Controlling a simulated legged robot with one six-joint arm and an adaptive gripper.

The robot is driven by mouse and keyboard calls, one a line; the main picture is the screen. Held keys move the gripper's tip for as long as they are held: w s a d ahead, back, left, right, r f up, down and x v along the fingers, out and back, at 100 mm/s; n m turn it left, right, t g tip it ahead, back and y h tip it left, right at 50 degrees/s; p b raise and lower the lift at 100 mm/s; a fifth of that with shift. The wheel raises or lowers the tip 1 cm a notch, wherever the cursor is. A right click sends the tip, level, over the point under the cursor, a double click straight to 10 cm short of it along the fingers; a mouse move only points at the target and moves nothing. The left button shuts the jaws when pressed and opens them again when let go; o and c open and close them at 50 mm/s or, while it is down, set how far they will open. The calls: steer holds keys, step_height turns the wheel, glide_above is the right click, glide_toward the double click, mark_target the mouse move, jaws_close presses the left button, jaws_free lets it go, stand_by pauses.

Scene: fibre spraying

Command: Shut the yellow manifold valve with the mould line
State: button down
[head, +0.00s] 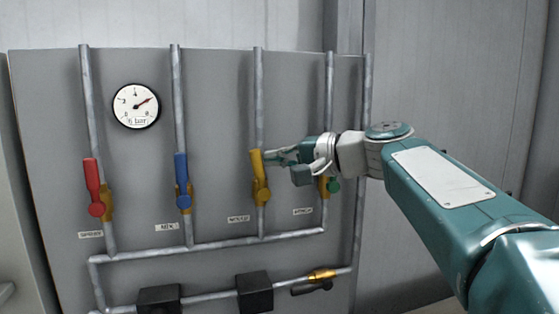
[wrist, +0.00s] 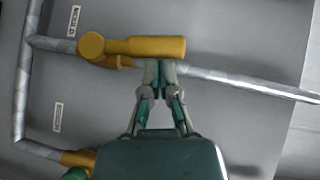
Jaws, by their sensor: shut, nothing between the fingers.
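The yellow valve (head: 260,178) sits on the third vertical pipe from the left, above a small label (head: 239,218) whose text is hard to read. Its handle points up along the pipe, leaning slightly left at the top. My gripper (head: 272,156) is just right of the upper part of the handle. In the wrist view the yellow valve (wrist: 145,47) lies across the top, with its round hub at the left. My gripper (wrist: 158,66) is shut and empty, its tips at the handle's side near the free end. I cannot tell whether they touch.
A red valve (head: 95,186) and a blue valve (head: 182,182) are on pipes to the left. A green valve (head: 333,185) is close on the right, partly behind my gripper. A pressure gauge (head: 136,106) is at upper left. A lower pipe carries black blocks (head: 254,291).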

mark_target(255, 159)
steer(key=a+n+h, duration=0.1)
steer(key=s+a+n+h, duration=0.1)
steer(key=a+h, duration=0.1)
steer(key=shift+r+n+g, duration=0.15)
steer(key=shift+n+g, duration=0.15)
steer(key=a+f+n+h, duration=0.1)
steer(key=h, duration=0.1)
steer(key=s+a+f+n+h, duration=0.1)
steer(key=a+h, duration=0.1)
steer(key=h, duration=0.1)
steer(key=a+f+n+t+h, duration=0.1)
steer(key=a+f+n+h, duration=0.1)
steer(key=shift+s+h, duration=0.15)
steer(key=shift+h, duration=0.15)
steer(key=shift+f, duration=0.1)
stand_by(0.5)
steer(key=v, duration=1.2)
steer(key=shift+s+a, duration=0.1)
steer(key=shift+s, duration=0.05)
